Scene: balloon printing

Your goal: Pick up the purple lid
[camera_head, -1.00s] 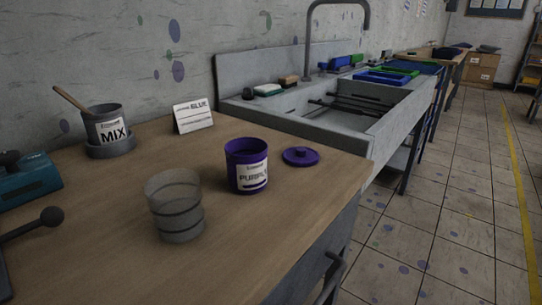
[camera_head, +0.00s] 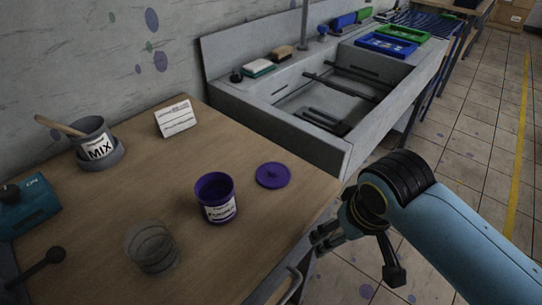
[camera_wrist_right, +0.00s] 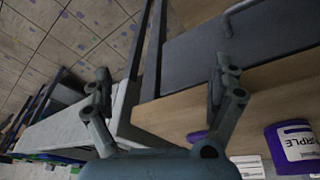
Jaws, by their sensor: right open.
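The purple lid (camera_head: 273,175) lies flat on the wooden table near its right edge, with a small knob on top. In the right wrist view only part of the lid (camera_wrist_right: 196,137) shows, behind a finger of my gripper. The open purple jar (camera_head: 216,198) with a white label stands left of and nearer than the lid; it also shows in the right wrist view (camera_wrist_right: 297,146). My right gripper (camera_head: 355,262) is open and empty, off the table's right edge, to the right of and nearer than the lid. My left gripper is not in view.
A clear ribbed cup (camera_head: 151,247) stands near the jar. A MIX pot (camera_head: 97,147) with a wooden stick, a white card (camera_head: 176,118) and a teal device (camera_head: 28,207) are farther left. The sink (camera_head: 330,95) adjoins the table's far side. The wood around the lid is clear.

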